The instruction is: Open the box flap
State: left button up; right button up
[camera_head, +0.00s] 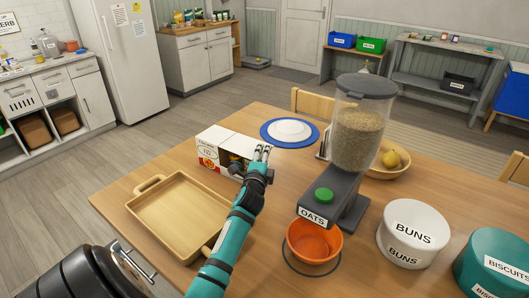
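A white box with red and orange print (209,150) stands on the wooden table, behind the tray. Its top is white, and yellowish contents or print show at its near right side, partly behind my gripper. My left gripper (263,153) is at the box's right end, with its two fingers close together and pointing away from me. I cannot tell whether it touches the box or a flap, or whether anything is between the fingers. My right gripper is not in view.
An empty wooden tray (181,213) lies left of my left arm. A blue-rimmed plate (269,134) lies behind the box. An oats dispenser (358,135), an orange bowl (313,240), a fruit bowl (402,172) and a white buns tin (412,234) stand to the right.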

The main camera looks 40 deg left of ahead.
pick_arm(q)
jog(key=shift+w+a, duration=0.2)
jog(key=shift+w, duration=0.1)
jog(key=shift+c, duration=0.2)
grip_shut()
